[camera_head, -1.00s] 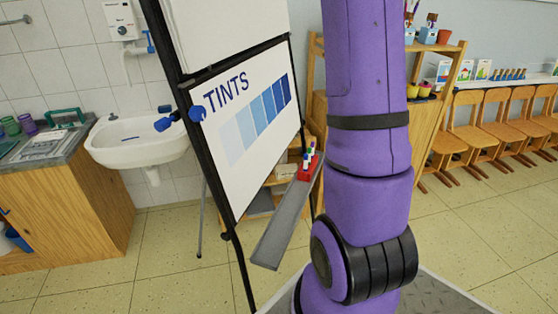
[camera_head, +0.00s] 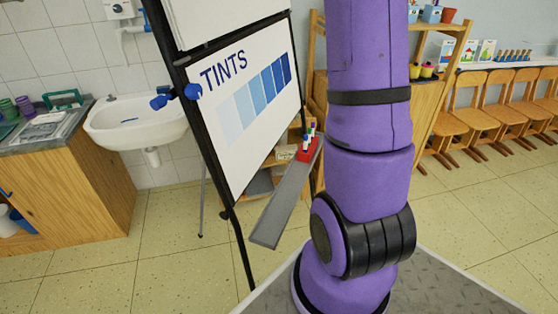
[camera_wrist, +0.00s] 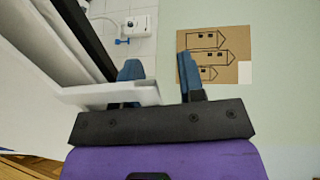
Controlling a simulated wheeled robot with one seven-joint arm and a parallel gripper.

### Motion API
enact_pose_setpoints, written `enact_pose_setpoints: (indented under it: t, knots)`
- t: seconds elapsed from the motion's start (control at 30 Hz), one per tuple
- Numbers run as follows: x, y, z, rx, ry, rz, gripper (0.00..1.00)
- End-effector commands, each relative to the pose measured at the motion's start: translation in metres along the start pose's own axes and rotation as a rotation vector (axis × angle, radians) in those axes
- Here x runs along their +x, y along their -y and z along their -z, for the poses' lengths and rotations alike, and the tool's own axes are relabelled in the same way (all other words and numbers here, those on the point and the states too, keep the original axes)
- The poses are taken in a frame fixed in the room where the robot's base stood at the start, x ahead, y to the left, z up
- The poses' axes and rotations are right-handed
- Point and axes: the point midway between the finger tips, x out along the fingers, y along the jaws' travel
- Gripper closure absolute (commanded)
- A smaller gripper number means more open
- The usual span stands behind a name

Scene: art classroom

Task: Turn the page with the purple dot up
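The flip chart's lower white page (camera_head: 270,115) reads TINTS above a row of blue squares. Another white sheet (camera_head: 225,18) hangs above it, cut off by the top edge. No purple dot is visible in either view. My gripper (camera_wrist: 160,76) is at the lower middle of the wrist view, its two blue-grey fingers apart. A white sheet edge (camera_wrist: 85,96) crosses the base of the left finger and ends between the fingers. I cannot tell whether it touches them. My gripper is outside the head view.
The chart has a grey tray (camera_head: 280,215) with a red marker holder (camera_head: 308,150). A white sink (camera_head: 135,120) and wooden cabinet (camera_head: 75,200) stand left. Chairs (camera_head: 480,115) line the right wall. A brown house drawing (camera_wrist: 228,58) hangs on the wall in the wrist view.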

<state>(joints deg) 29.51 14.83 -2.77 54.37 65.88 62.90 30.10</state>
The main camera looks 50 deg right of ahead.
Motion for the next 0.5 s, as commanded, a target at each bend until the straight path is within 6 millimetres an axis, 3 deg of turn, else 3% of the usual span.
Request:
enact_pose_setpoints:
  t: [0.03,0.17,0.5]
  knots:
    - [0.008,-0.008,0.001,0.012,0.012,-0.011,0.64]
    - [0.008,-0.008,0.001,0.012,0.012,-0.011,0.64]
    - [-0.006,-0.007,0.002,0.011,0.008,-0.010,0.64]
